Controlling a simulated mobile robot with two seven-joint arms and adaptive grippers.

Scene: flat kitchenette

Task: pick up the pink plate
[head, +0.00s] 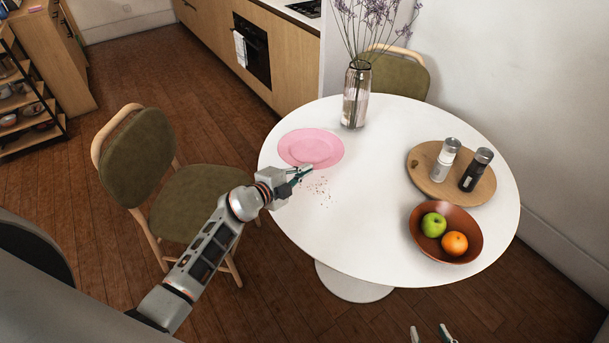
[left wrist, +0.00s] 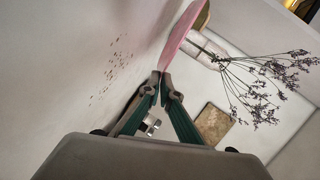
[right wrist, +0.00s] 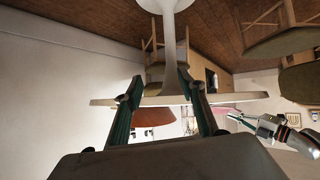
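My left gripper (head: 306,171) is at the plate's near edge. Its fingers come together on the rim (left wrist: 161,84); whether the plate is lifted off the table I cannot tell. My right gripper (head: 432,334) is open and empty, in front of the table's near edge; its spread fingers show in the right wrist view (right wrist: 164,92).
Crumbs (head: 320,188) lie beside the plate. A glass vase (head: 355,95) with dried flowers stands behind it. To the right are a wooden board (head: 424,178) with two shakers and a brown bowl (head: 416,222) with fruit. A chair (head: 140,160) stands at the left. The table's front middle is clear.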

